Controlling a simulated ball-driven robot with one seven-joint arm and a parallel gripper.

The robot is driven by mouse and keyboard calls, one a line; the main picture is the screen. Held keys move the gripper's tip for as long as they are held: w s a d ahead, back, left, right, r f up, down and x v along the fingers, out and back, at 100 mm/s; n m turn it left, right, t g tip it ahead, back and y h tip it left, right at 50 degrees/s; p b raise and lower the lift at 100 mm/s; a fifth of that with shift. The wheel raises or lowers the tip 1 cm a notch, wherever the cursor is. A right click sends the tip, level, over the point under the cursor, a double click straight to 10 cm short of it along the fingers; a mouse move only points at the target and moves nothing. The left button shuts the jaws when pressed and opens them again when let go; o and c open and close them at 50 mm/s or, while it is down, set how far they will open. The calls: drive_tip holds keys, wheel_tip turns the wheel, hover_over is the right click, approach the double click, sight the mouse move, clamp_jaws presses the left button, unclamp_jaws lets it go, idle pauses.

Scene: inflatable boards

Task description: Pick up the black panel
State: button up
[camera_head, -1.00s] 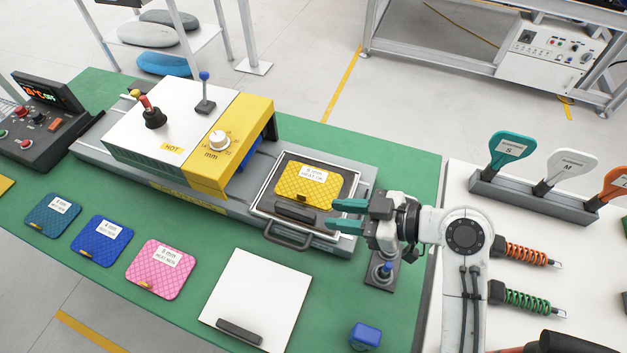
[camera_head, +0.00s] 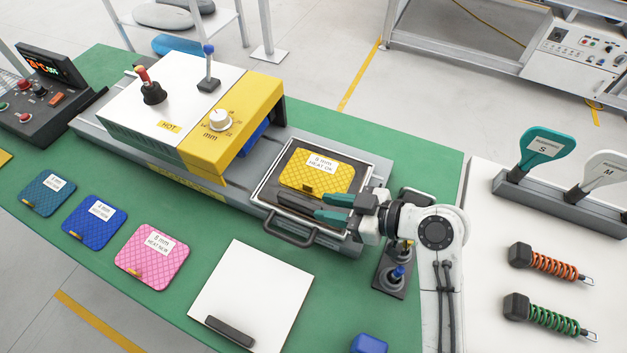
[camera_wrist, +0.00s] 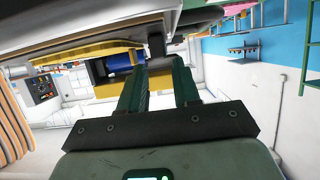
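A dark panel, which I take as the black panel (camera_head: 297,200), lies in a light-framed tray (camera_head: 262,192) at the front of the press. A dark grip bar runs along its near edge, and a yellow pad (camera_head: 318,170) labelled 8 mm lies on it. My gripper (camera_head: 320,207) has its teal fingers apart, pointing left beside the right end of the bar. They hide part of the tray's near-right side. In the wrist view the fingers (camera_wrist: 161,72) show a clear gap, with a small dark block just past the tips. Contact cannot be told.
The yellow and white press (camera_head: 205,120) stands left of the tray. The tray handle (camera_head: 290,232) juts forward. A white panel (camera_head: 250,295) with a dark bar lies in front. Blue, teal and pink pads lie left. A small joystick box (camera_head: 393,275) stands just below my wrist.

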sight(304, 202)
drive_tip(key=shift+p+x, duration=0.9)
drive_tip(key=shift+x, duration=2.1)
drive_tip(key=shift+r, duration=0.15)
clamp_jaws()
